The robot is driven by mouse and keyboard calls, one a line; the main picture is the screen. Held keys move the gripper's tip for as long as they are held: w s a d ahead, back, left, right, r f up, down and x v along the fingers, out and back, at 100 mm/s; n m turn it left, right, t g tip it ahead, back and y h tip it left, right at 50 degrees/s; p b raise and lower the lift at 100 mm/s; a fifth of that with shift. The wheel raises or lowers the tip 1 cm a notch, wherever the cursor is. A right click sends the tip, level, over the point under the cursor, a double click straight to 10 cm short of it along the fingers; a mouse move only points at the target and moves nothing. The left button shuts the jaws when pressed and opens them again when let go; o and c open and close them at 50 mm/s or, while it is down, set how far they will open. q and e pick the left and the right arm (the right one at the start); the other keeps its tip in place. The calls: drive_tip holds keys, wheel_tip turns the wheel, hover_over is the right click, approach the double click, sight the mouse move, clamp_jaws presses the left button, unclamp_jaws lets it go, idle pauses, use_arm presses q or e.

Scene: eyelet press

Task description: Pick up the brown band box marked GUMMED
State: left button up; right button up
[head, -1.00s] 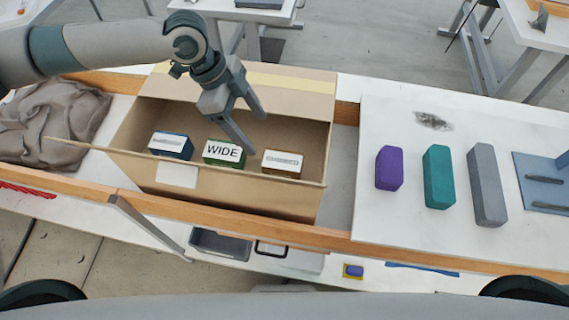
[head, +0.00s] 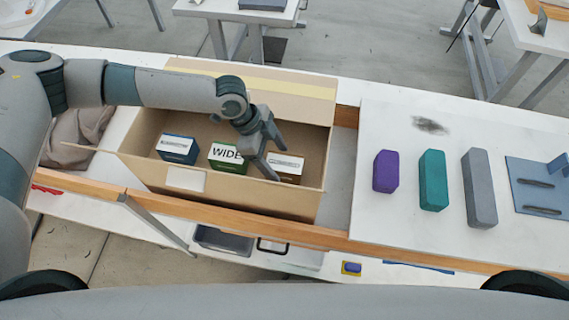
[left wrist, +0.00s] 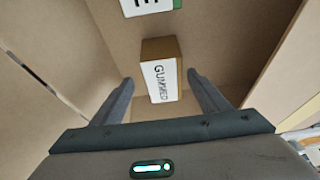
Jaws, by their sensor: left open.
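The brown band box marked GUMMED (head: 287,166) stands in the open cardboard carton, at the right of a row of three small boxes. In the left wrist view its white label (left wrist: 159,82) reads GUMMED, and the box lies ahead of and between my two fingers. My left gripper (head: 274,161) is over the carton at the brown box, open and empty; its fingers also show in the left wrist view (left wrist: 160,95). In the head view a finger crosses the left edge of the brown box. I cannot tell whether it touches. My right gripper is out of view.
The green WIDE box (head: 228,158) stands just left of the brown one, and a blue box (head: 178,149) beyond it. The cardboard carton (head: 245,201) has walls all round. Purple (head: 386,171), teal (head: 433,180) and grey (head: 479,188) blocks stand on the table at right.

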sight(280, 161)
use_arm(q)
drive_tip(key=shift+f, duration=0.15)
drive_tip(key=shift+w+d+f+p, duration=0.1)
drive_tip(key=shift+d+f+p, duration=0.35)
drive_tip(key=shift+f+p, duration=0.3)
drive_tip(key=p+x, duration=0.1)
drive_tip(key=x, duration=0.1)
drive_tip(key=shift+d+f+p, duration=0.2)
drive_tip(key=shift+f+p, duration=0.15)
drive_tip(key=shift+w+d+f, duration=0.1)
drive_tip(key=shift+f, duration=0.25)
drive_tip(key=c, duration=1.2)
